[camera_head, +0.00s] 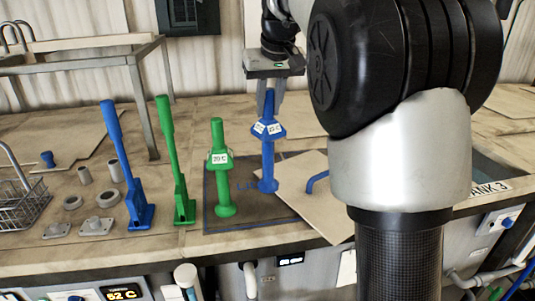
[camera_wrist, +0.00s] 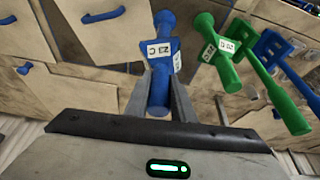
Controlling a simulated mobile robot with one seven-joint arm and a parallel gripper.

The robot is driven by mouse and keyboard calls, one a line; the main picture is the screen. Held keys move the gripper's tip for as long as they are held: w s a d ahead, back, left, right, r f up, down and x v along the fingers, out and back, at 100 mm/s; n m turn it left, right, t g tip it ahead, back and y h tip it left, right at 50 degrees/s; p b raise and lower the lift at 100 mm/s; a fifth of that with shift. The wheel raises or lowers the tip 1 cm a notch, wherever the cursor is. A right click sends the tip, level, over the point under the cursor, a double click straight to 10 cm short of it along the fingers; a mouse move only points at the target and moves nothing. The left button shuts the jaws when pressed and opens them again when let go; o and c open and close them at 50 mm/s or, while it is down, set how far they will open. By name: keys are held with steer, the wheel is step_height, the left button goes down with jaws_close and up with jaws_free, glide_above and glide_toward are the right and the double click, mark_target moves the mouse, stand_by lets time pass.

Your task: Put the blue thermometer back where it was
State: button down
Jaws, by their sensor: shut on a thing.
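The blue thermometer (camera_head: 268,155) has a wide collar with white labels and stands upright at the right part of a dark mat (camera_head: 247,218). My gripper (camera_head: 270,101) is above it, shut on its top shaft. In the wrist view the blue thermometer (camera_wrist: 159,90) is between the two fingers (camera_wrist: 160,98). I cannot tell whether its foot touches the mat or hangs just above it. A matching green thermometer (camera_head: 220,165) stands upright on the mat to its left and shows in the wrist view too (camera_wrist: 223,62).
A pale lid (camera_head: 325,215) with a blue handle (camera_head: 318,181) lies right of the blue thermometer. Tall green (camera_head: 175,160) and blue (camera_head: 124,165) paddle-like tools stand left of the mat. Small grey parts, a wire basket (camera_head: 22,205) and a metal rack (camera_head: 85,62) are farther left.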

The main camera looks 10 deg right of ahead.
mark_target(270, 121)
steer(key=shift+f, duration=3.1)
steer(key=shift+f+b, duration=0.2)
steer(key=shift+b, duration=0.1)
steer(key=c, duration=1.5)
jaws_free()
